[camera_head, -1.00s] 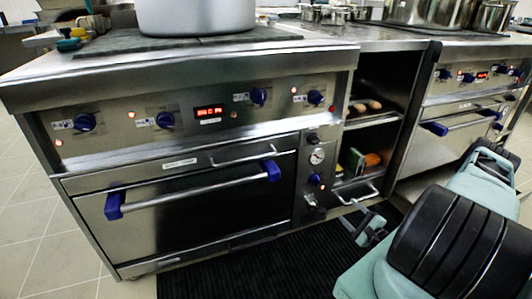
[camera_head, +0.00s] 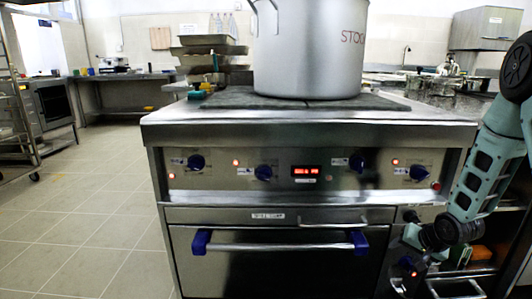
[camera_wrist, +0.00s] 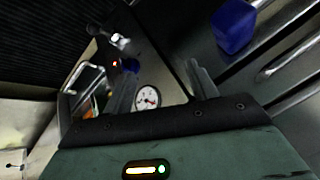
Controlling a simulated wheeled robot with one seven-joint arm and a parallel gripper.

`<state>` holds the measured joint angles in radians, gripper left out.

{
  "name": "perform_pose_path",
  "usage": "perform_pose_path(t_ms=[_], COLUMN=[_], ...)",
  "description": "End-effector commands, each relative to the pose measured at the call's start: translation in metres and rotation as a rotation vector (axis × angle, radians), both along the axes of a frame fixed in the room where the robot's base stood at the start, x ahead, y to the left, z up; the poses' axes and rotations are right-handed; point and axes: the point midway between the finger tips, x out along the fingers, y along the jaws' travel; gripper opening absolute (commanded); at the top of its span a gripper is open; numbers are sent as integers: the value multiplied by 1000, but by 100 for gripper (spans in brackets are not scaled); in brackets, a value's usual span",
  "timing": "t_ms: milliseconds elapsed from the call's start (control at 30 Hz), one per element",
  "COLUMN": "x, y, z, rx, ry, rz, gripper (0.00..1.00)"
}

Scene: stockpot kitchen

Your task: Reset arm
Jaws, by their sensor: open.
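My arm reaches down at the right of the head view, in front of the stove's right side. My gripper (camera_head: 418,262) is small and partly lost against the steel there. In the wrist view my gripper (camera_wrist: 160,80) shows two fingers standing apart with nothing between them. Beyond them are a round white gauge (camera_wrist: 147,97) and a blue knob (camera_wrist: 131,66) on the stove front. I cannot tell how far the fingertips are from the panel.
A large silver stockpot (camera_head: 310,50) stands on the stove top (camera_head: 200,118). The oven door handle (camera_head: 280,246) has blue ends. An open shelf bay (camera_head: 482,255) is at the right. A wire rack (camera_head: 15,100) stands at the far left. The tiled floor (camera_head: 95,215) between is clear.

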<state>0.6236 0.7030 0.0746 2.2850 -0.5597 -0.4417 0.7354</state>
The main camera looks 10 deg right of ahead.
Motion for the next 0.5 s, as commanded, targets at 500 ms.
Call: perform_pose_path(t_ms=[500], x=[-94], y=[178], z=[139], rx=[-266], ry=[326], rz=[579], gripper=[58])
